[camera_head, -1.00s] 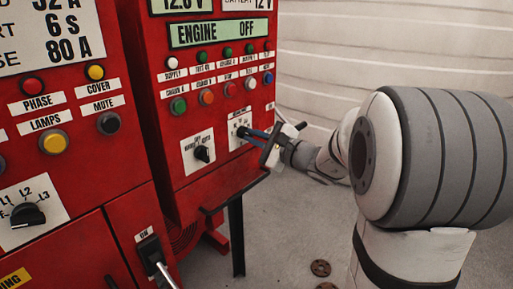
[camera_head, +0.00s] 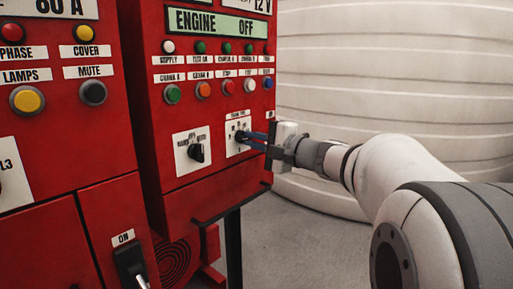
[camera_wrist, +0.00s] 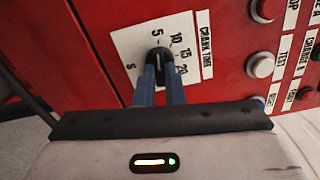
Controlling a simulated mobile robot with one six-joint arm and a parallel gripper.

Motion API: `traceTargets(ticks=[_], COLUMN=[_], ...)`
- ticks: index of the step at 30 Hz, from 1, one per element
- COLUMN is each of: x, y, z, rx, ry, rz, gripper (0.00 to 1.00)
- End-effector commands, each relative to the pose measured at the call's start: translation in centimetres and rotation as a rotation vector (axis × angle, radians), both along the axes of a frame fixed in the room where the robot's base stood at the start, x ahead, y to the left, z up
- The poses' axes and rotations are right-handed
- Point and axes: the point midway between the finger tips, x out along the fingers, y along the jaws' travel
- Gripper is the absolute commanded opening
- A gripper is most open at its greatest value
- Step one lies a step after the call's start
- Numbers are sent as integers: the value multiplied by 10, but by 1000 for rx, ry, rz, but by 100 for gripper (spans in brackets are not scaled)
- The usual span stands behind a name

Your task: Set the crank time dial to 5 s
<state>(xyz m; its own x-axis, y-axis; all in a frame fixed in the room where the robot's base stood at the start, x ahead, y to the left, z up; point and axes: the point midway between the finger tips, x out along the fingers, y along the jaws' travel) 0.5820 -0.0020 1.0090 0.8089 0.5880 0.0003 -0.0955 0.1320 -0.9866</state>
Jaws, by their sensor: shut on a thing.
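The crank time dial (camera_wrist: 158,55) is a black knob on a white plate marked 5, 10, 15 and 20 in the wrist view. Its pale pointer line faces roughly up the picture, close to the 5 mark; the exact setting is hard to tell. My gripper (camera_wrist: 160,76) has its two blue fingers shut on the knob from below in that view. In the head view, my gripper (camera_head: 247,139) reaches in from the right to the dial plate (camera_head: 232,147), and its fingers partly hide the knob.
Another black selector (camera_head: 195,152) sits just left of the dial. Rows of coloured buttons (camera_head: 203,89) lie above, under a display reading ENGINE OFF (camera_head: 217,22). A second red cabinet (camera_head: 65,130) with a lever (camera_head: 132,266) stands at left.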

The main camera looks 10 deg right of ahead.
Motion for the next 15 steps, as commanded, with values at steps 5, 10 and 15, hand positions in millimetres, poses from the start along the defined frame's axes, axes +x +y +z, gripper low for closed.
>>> traceTargets(ticks=[5, 10, 15], x=[0, 0, 0], y=[1, 1, 1], z=[3, 3, 3], rx=[-5, -3, -3], ry=[-9, -9, -8], rz=[1, 1, 1], gripper=[0, 0, 20])
